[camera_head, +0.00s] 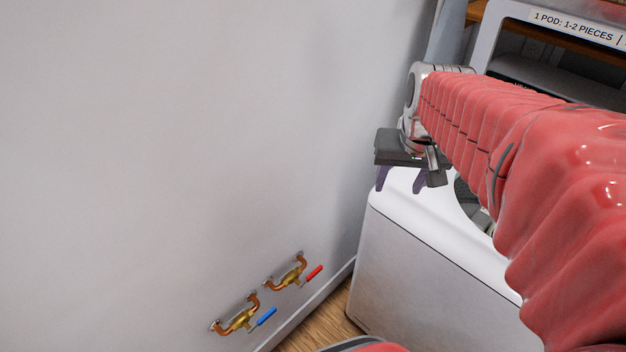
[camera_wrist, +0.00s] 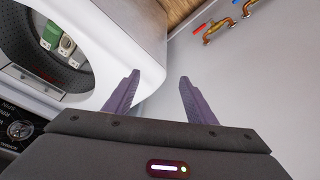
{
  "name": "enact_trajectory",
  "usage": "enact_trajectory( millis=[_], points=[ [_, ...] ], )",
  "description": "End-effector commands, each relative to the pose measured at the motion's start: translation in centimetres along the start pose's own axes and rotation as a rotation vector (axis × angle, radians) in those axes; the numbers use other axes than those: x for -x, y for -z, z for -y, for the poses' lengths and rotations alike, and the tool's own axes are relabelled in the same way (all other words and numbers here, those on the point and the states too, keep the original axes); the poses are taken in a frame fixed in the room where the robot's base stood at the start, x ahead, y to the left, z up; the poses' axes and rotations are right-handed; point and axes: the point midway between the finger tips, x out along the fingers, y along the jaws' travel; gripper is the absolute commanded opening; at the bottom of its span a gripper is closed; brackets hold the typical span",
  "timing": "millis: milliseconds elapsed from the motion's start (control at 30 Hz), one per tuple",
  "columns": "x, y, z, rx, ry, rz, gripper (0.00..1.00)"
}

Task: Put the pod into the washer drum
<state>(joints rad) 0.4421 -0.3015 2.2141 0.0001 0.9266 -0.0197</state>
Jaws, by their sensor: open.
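The white washer (camera_head: 420,260) stands at the right in the head view, below my arm. Its round drum opening (camera_head: 466,205) is partly hidden by my red arm sleeve. In the wrist view the washer (camera_wrist: 103,20) is at the upper left, with the grey perforated drum (camera_wrist: 85,80) inside it. A green piece (camera_wrist: 52,33) and pale pieces (camera_wrist: 67,46) show in the drum opening; I cannot tell whether one is the pod. My gripper (camera_head: 399,187) is over the washer's wall-side edge. Its purple fingers are apart and empty in the wrist view (camera_wrist: 160,77).
Two brass valves with a blue (camera_head: 267,316) and a red handle (camera_head: 314,272) stick out of the grey wall (camera_head: 180,150). A unit with a label reading "1 POD: 1-2 PIECES" (camera_head: 576,25) stands behind. A control dial (camera_wrist: 20,130) shows at lower left.

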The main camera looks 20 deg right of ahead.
Motion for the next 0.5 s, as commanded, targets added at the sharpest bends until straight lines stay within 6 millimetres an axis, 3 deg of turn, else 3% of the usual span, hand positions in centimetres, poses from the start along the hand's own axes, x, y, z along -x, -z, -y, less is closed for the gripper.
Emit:
enact_trajectory(
  millis=[33, 200, 500],
  points=[
    [0.8, -0.9, 1.6, 0.038, 0.012, -0.019, 0.51],
    [2.5, -3.9, 5.6, 0.146, 0.052, -0.071, 0.51],
    [4.5, -9.9, 10.8, 0.324, 0.134, -0.158, 0.51]
  ],
)
